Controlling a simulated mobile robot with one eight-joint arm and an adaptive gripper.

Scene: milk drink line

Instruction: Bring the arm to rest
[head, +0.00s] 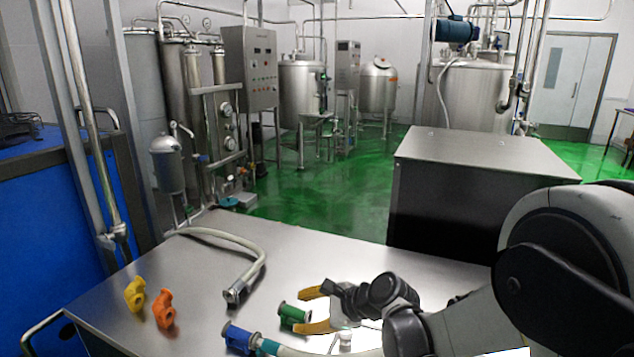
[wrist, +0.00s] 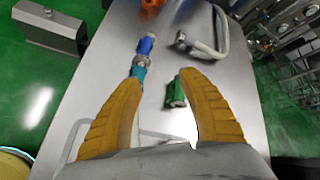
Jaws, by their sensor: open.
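My gripper (head: 314,310) has two yellow-orange fingers, spread open over the steel table, and it also shows in the wrist view (wrist: 158,100). Nothing is between the fingertips. A green fitting (head: 293,316) lies on the table close to the fingers; in the wrist view the green fitting (wrist: 175,93) is beside the right finger. I cannot tell if they touch. My arm comes in from the right of the head view, bent low over the table's right part.
The steel table (head: 200,270) also holds a blue fitting (head: 238,338) on a hose, a grey hose (head: 262,262) with a metal end, a yellow fitting (head: 135,293) and an orange fitting (head: 164,308). A steel cabinet (head: 440,200) stands behind. Green floor (head: 330,195) is clear beyond.

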